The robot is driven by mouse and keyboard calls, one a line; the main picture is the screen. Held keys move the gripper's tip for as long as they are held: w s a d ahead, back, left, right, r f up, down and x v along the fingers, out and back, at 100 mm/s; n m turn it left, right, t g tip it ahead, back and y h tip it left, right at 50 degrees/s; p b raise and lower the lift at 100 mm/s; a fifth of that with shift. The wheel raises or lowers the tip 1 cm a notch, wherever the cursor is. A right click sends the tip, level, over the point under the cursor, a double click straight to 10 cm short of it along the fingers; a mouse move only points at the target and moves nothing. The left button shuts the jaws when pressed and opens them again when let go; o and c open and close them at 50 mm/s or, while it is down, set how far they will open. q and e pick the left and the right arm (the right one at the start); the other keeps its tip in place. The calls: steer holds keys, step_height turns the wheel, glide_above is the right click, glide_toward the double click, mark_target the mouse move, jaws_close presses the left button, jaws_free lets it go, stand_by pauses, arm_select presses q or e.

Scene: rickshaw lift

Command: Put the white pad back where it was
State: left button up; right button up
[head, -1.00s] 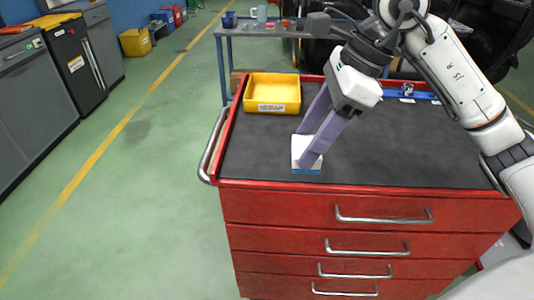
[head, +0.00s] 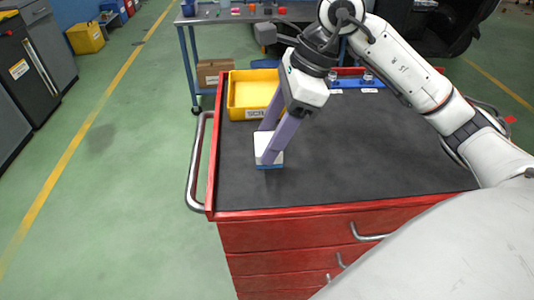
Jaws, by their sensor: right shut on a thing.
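The white pad (head: 264,141), with a blue underside, is at the left part of the black top of the red drawer cart (head: 340,160). My right gripper (head: 269,152) comes down from the upper right, and its two long purple fingers are shut on the pad. The pad is at or just above the cart top; I cannot tell whether it touches. The fingers hide part of the pad. My left gripper is not in view.
A yellow bin (head: 247,95) with a label stands just behind the pad, partly hidden by my gripper. Blue holders (head: 356,82) sit at the cart's back edge. A metal handle (head: 196,160) runs along the cart's left side. The black top is clear right of the pad.

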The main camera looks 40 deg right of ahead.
steer(key=shift+f, duration=2.6)
steer(key=o, duration=1)
steer(key=v, duration=1.2)
steer(key=shift+r, duration=0.2)
steer(key=shift+a, duration=0.1)
